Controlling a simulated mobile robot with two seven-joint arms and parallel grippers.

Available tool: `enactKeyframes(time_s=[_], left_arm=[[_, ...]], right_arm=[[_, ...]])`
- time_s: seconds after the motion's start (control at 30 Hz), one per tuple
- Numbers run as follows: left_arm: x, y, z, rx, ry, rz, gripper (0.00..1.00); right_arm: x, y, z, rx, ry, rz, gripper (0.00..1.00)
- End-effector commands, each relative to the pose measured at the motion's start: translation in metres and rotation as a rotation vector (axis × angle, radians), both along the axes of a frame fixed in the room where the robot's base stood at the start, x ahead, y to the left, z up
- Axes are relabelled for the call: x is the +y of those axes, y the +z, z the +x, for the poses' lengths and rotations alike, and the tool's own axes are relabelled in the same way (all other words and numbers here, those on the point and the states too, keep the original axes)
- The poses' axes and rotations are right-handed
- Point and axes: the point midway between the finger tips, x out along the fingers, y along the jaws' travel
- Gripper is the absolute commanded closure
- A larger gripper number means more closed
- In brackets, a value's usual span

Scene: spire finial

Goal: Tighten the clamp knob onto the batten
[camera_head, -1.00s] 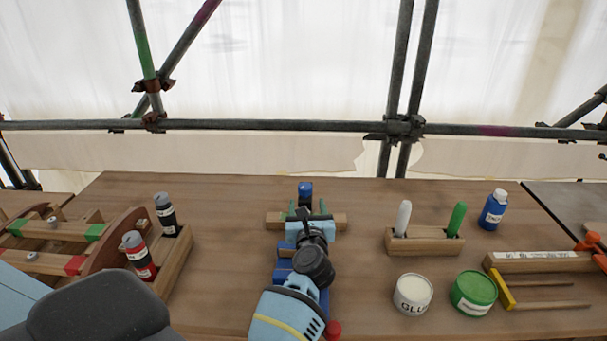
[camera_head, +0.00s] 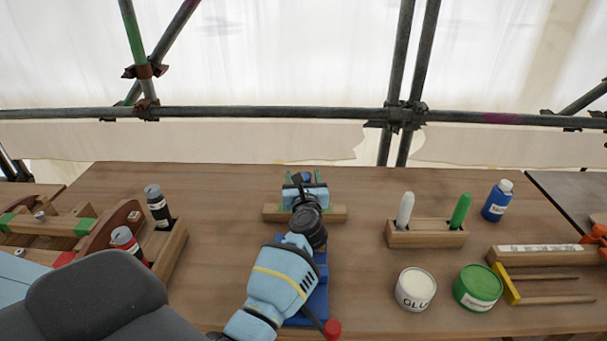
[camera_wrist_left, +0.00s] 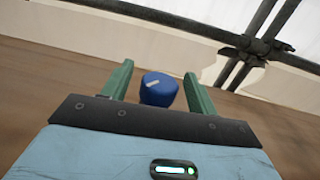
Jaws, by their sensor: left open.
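A blue clamp knob (camera_head: 306,175) with a pale mark on top stands at the batten (camera_head: 335,214), a short wooden bar across the bench. In the left wrist view the knob (camera_wrist_left: 158,92) sits between the two green fingers, with gaps visible at both sides. My left gripper (camera_wrist_left: 157,72) is open around or just above the knob; I cannot tell its exact height. In the head view the gripper and my light-blue arm hide most of the clamp and the middle of the batten. My right gripper is not in view.
A blue base (camera_head: 318,300) and a red ball (camera_head: 332,329) show beside my arm. On the right are a marker holder (camera_head: 428,239), a glue pot (camera_head: 415,290), a green pot (camera_head: 478,288) and a blue bottle (camera_head: 497,201). A bottle rack (camera_head: 172,250) stands left.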

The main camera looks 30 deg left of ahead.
Motion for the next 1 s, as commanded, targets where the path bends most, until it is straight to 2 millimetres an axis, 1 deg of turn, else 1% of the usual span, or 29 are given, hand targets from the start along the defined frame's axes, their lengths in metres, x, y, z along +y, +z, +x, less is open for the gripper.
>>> enactKeyframes(time_s=[0.1,0.2,0.5,0.53,0.87,1.0], left_arm=[[0.007,-0.001,0.01,0.001,-0.001,0.001,0.41],[0.011,-0.001,0.015,0.001,-0.001,0.0,0.41],[0.012,0.0,0.017,-0.001,-0.001,-0.001,0.41],[0.012,0.0,0.017,-0.001,-0.001,-0.001,0.43],[0.012,0.0,0.016,-0.001,-0.001,-0.001,0.86],[0.012,0.0,0.016,-0.001,-0.006,-0.001,0.86]], right_arm=[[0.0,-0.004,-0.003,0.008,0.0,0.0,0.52],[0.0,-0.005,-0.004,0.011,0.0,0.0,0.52],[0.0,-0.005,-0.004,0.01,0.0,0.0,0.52],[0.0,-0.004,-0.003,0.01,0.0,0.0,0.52],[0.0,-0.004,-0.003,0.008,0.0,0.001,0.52],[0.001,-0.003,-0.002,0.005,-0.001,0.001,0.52]])
